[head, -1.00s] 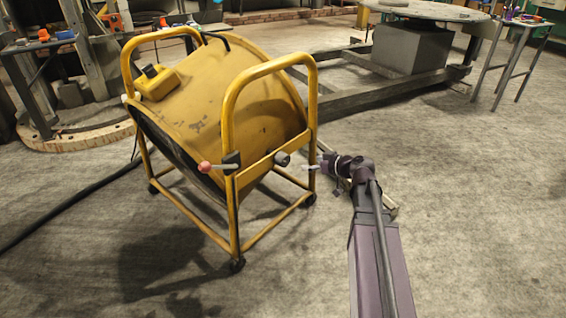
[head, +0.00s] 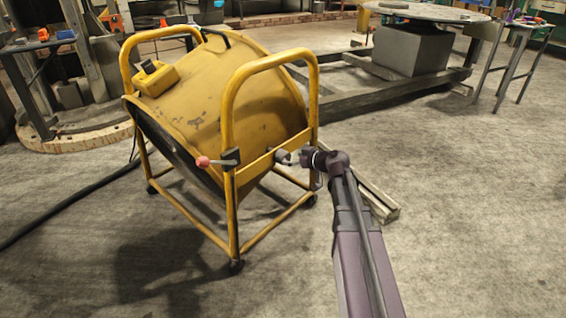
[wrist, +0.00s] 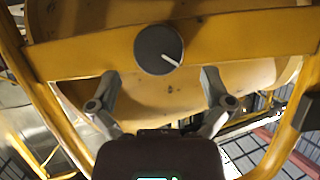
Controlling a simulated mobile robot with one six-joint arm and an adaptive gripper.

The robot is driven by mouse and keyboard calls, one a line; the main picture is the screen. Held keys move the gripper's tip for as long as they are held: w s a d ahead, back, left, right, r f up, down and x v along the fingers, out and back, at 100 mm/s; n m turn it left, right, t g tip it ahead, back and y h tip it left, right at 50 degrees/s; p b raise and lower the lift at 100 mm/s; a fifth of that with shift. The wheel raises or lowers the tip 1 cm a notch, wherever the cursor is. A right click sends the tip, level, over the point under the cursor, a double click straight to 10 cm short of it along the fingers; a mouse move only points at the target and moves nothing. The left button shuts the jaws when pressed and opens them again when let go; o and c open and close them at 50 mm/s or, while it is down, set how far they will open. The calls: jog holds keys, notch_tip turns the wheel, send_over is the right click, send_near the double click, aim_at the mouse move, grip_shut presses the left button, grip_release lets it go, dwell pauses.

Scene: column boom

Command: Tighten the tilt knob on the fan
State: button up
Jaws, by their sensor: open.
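The fan (head: 250,105) is a large yellow drum tilted in a yellow tube frame on small casters. Its tilt knob (wrist: 158,50) is a round dark grey disc with a white line pointing to the lower right, on the frame's yellow cross bar. In the head view the knob (head: 282,157) sits on the side facing my arm. My gripper (wrist: 158,80) is open, its two fingers apart below the knob's left and right sides in the wrist view. In the head view my gripper (head: 297,158) is very close to the knob; contact cannot be told.
A lever with a red ball (head: 203,161) sticks out at the frame's corner, left of the knob. A wooden beam (head: 375,200) lies on the floor behind my arm. A black cable (head: 70,200) runs along the floor at left. The floor at right is clear.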

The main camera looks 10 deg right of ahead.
aim_at(287, 158)
jog(key=shift+b+x, duration=0.7)
jog(key=shift+x, duration=1.75)
jog(key=c, duration=1)
